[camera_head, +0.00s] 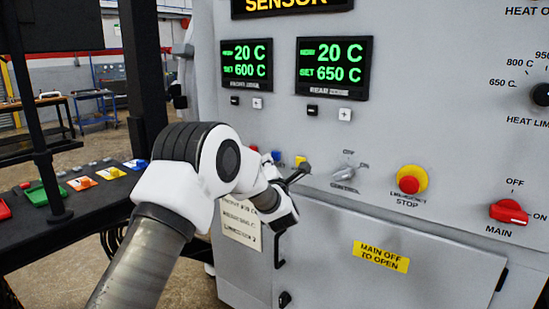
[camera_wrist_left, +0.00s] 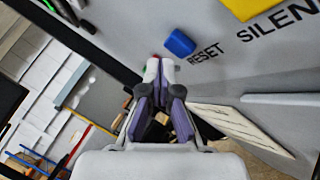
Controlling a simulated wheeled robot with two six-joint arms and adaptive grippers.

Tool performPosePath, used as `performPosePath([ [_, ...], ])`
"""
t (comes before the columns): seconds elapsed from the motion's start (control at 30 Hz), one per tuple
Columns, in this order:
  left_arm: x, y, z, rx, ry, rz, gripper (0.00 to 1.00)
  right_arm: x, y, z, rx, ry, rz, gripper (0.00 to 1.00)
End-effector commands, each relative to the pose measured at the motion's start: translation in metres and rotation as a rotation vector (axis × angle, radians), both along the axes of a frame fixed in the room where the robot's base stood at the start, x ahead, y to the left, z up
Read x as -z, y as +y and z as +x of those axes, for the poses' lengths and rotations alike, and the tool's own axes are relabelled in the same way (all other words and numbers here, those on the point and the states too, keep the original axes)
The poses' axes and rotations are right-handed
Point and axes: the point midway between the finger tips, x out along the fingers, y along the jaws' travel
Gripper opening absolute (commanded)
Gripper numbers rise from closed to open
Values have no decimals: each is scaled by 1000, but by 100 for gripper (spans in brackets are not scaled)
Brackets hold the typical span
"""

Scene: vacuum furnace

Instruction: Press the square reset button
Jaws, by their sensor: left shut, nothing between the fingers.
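The blue square reset button (camera_wrist_left: 180,43) sits on the grey panel in the left wrist view, with the word RESET printed beside it. In the head view the blue button (camera_head: 276,156) shows just above my left gripper, partly crowded by my arm. My left gripper (camera_wrist_left: 160,72) is shut and empty. In the left wrist view its fingertips appear just below and left of the blue button; I cannot tell the gap to the panel. My right gripper is out of view.
To the right on the panel are the control switch (camera_head: 345,174), the emergency stop (camera_head: 410,182) and the red main switch (camera_head: 509,212). A paper label (camera_head: 241,224) is below my gripper. A dark bench (camera_head: 95,205) with coloured switches stands at left.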

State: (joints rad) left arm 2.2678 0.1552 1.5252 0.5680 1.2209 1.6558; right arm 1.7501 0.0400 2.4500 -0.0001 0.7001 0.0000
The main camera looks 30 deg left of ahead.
Motion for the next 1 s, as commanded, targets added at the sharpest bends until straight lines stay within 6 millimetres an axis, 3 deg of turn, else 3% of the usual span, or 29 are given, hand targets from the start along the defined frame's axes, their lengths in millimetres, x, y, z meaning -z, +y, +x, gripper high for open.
performPosePath([
  [1.0, 0, -1, 9, 0, 0, 0, 0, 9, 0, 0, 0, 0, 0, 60],
])
